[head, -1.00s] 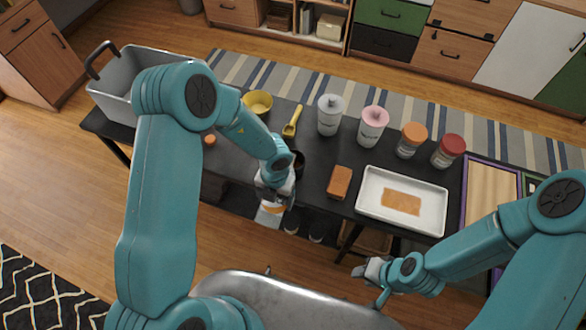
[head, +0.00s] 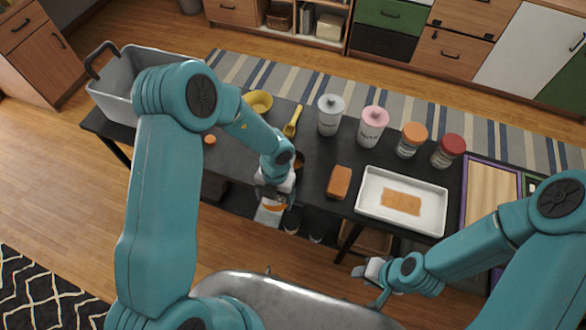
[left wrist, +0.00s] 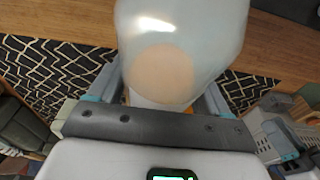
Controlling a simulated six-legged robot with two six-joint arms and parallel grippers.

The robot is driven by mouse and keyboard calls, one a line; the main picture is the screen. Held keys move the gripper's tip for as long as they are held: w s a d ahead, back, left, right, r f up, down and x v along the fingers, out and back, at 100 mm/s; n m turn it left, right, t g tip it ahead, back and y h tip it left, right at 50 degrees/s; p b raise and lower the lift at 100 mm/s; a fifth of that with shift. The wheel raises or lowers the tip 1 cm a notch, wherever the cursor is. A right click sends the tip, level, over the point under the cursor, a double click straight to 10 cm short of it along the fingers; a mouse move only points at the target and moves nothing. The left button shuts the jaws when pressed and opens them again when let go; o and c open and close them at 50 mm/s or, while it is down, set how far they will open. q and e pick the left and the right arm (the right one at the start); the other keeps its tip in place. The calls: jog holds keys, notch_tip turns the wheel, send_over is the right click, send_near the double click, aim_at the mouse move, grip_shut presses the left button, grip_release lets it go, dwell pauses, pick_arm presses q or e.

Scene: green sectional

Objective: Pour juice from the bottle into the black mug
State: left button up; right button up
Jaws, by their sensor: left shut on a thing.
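My left gripper (head: 273,194) is shut on a whitish bottle (head: 270,212) with an orange and grey label, at the near edge of the black table. In the left wrist view the bottle (left wrist: 180,45) fills the top middle between the fingers, pale and translucent with an orange-tan round patch. Its mouth cannot be made out. The black mug (head: 299,161) is mostly hidden behind my left wrist; a brownish-orange patch shows at its top. Whether juice is flowing cannot be seen. My right gripper (head: 373,272) is in front of the table, away from both; its jaws are unclear.
An orange-brown block (head: 339,182) and a white tray (head: 436,210) lie right of the mug. Two canisters (head: 330,116) and two jars (head: 412,140) stand behind. A yellow bowl (head: 258,102), yellow scoop (head: 291,124) and grey bin (head: 112,84) are to the left.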

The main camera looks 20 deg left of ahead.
pick_arm(q)
jog(key=shift+r, duration=0.2)
dwell(0.3)
dwell(0.3)
jog(key=f+t+b, duration=0.1)
jog(key=b, duration=0.4)
jog(key=w+f+t+b, duration=0.1)
jog(key=t+b, duration=0.1)
jog(key=b, duration=0.3)
jog(key=shift+f, duration=0.35)
jog(key=shift+r, duration=0.4)
